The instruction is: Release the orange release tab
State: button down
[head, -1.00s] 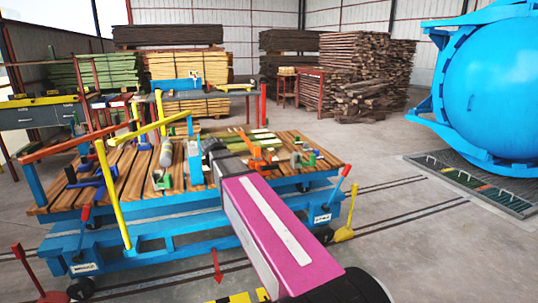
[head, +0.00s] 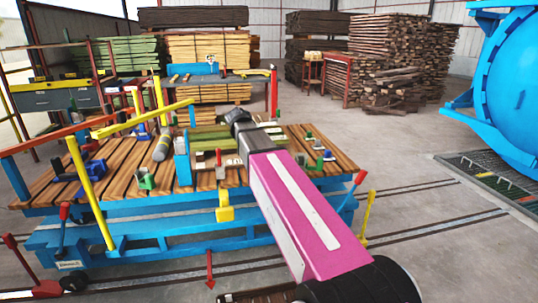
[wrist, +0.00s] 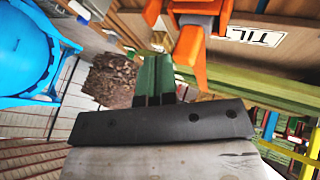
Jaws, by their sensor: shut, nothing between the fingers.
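The orange release tab (wrist: 190,48) shows in the wrist view at the upper middle, on a grey and orange mount beside a board labelled TILT (wrist: 258,37). My gripper (wrist: 154,68) is shut and empty. Its narrow fingertips point up the wrist view, just left of the tab's lower end. I cannot tell whether they touch it. In the head view my gripper (head: 238,117) is over the far part of the wood-topped cart (head: 120,160). My pink arm crosses the cart, and I cannot make out the tab there.
A yellow rail (head: 142,119) and upright posts stand at the cart's left. A grey cylinder (head: 162,148) and small clamps lie on the planks. Timber stacks (head: 405,60) stand behind. The blue autoclave (head: 515,95) is at the right, with open floor between.

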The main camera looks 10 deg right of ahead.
jog(key=x, duration=1)
jog(key=shift+d+r+y, duration=0.15)
jog(key=shift+d+y, duration=0.2)
jog(key=shift+y, duration=0.15)
dwell(0.5)
jog(key=d+y, duration=0.1)
jog(key=d+m+y, duration=0.1)
jog(key=y, duration=0.1)
jog(key=shift+d+r+y, duration=0.2)
jog(key=shift+d+y, duration=0.05)
jog(key=shift+y, duration=0.05)
jog(key=shift+d, duration=0.3)
jog(key=shift+a+f, duration=0.1)
